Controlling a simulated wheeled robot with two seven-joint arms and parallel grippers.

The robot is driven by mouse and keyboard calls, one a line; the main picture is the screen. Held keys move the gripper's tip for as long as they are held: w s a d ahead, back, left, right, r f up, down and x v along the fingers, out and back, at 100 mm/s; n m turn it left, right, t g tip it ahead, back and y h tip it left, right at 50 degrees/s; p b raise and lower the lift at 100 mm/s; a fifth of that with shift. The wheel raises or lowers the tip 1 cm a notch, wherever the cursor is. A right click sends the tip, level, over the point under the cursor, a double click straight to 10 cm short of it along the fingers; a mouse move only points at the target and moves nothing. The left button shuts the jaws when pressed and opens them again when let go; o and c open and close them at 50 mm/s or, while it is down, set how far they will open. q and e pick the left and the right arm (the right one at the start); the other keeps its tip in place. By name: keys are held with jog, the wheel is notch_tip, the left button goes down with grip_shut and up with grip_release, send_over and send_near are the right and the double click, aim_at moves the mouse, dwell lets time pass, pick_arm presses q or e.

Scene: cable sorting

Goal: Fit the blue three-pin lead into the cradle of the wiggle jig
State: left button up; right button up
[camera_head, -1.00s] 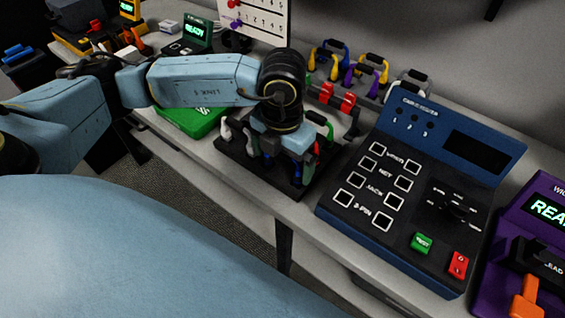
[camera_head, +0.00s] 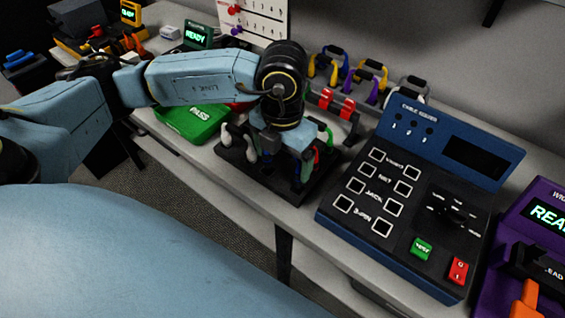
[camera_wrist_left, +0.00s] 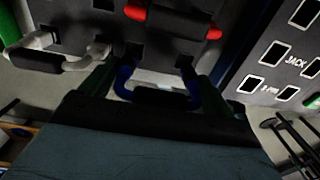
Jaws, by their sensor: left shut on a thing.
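The blue three-pin lead (camera_wrist_left: 126,76) is a blue loop with a dark grip, low in the left wrist view. Its ends meet square sockets of the black lead rack, which shows in the head view (camera_head: 232,157). My left gripper (camera_wrist_left: 155,88) is shut on the lead, a finger at each side; in the head view it is over the rack (camera_head: 275,150) and hides most of the lead. The purple wiggle jig (camera_head: 508,238) is at the right edge, its screen lit green. Its black cradle part (camera_head: 535,262) is cut off by the frame. My right gripper is not in view.
A blue cable tester (camera_head: 335,222) stands between rack and jig. Red (camera_head: 337,104), white (camera_wrist_left: 38,40) and green leads sit in the rack. More coloured leads (camera_head: 362,75) stand behind it. A green box (camera_head: 193,122) is left of the rack.

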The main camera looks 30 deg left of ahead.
pick_arm(q)
notch_tip(320, 180, up, 6)
jog(key=shift+r+p, duration=0.25)
jog(key=shift+p, duration=0.05)
jog(key=shift+r, duration=0.75)
jog(key=shift+r+p, duration=0.75)
jog(key=shift+r, duration=0.4)
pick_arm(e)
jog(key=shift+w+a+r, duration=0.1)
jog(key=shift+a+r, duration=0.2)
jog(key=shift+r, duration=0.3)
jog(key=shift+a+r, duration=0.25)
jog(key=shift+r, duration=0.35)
